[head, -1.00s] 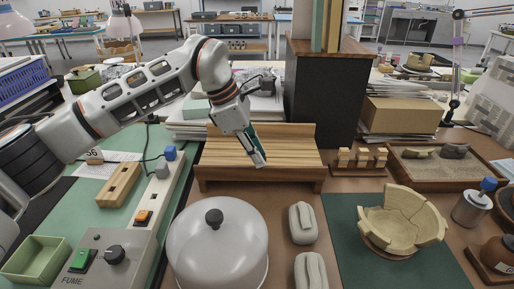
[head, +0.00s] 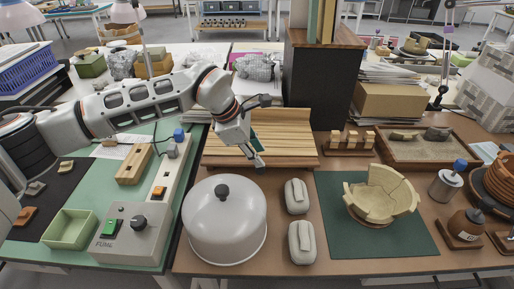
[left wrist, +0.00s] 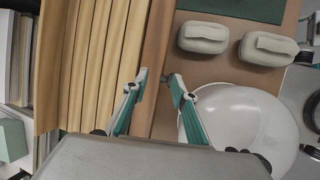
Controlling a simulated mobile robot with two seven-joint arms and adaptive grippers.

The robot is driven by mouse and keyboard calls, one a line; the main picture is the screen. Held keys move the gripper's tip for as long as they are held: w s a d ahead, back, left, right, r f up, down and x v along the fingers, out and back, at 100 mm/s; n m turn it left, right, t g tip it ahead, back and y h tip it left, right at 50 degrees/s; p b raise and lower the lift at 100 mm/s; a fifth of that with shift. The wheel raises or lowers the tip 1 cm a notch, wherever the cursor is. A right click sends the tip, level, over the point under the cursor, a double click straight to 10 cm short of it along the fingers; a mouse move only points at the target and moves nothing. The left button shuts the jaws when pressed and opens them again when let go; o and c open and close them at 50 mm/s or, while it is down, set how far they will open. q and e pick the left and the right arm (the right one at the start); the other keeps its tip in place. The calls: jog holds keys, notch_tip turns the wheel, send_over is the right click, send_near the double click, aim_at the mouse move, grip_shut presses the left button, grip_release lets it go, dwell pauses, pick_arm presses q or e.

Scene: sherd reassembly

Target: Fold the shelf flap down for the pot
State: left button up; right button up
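The slatted wooden shelf flap (head: 285,142) lies at the back middle of the brown table in the head view. Its long slats fill the left of the left wrist view (left wrist: 88,65). I cannot tell whether a fingertip touches the wood. The cream pot (head: 380,197), with a broken, jagged rim, stands on a green mat (head: 345,240) to the right. My right gripper is out of view.
A white dome (head: 224,225) with a black knob stands in front of the flap. Two grey padded blocks (head: 297,197) lie to its right. Small wooden blocks (head: 350,140) and a dark cabinet (head: 320,85) stand close by the flap's right end.

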pick_arm(q)
jog(key=shift+w, duration=0.1)
jog(key=v, duration=1.2)
jog(key=shift+r, duration=0.25)
